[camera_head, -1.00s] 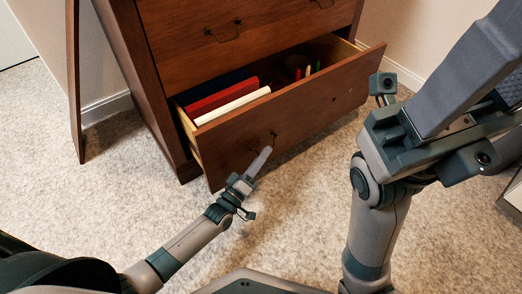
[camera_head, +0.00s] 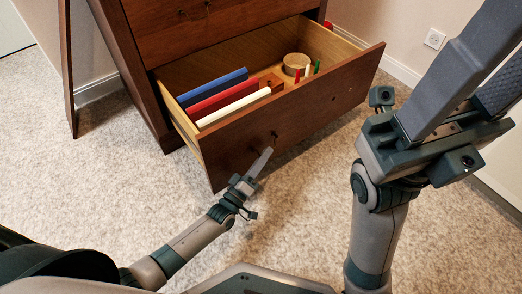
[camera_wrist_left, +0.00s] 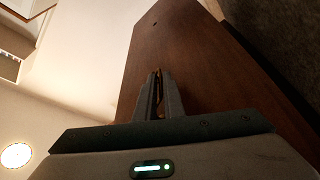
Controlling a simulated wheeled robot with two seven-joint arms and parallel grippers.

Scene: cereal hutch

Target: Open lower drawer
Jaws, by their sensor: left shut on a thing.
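The lower drawer (camera_head: 338,96) of the brown wooden hutch is pulled well out, its inside showing. My left gripper (camera_head: 264,157) is at the drawer front, at its left handle (camera_head: 275,136). In the left wrist view, the fingers (camera_wrist_left: 157,90) are shut on this small brass handle, against the drawer's wooden front (camera_wrist_left: 205,55); the fingers partly hide it. My right gripper (camera_head: 492,78) is raised at the right of the head view, large and close to the camera, with its fingers apart and nothing seen between them.
Inside the drawer are a blue book (camera_head: 213,87), a red book (camera_head: 222,97), a white one (camera_head: 234,107), a round wooden container (camera_head: 297,64) and small coloured sticks. The upper drawer (camera_head: 190,30) is shut. An open door panel (camera_head: 66,70) stands at left. Carpet in front is clear.

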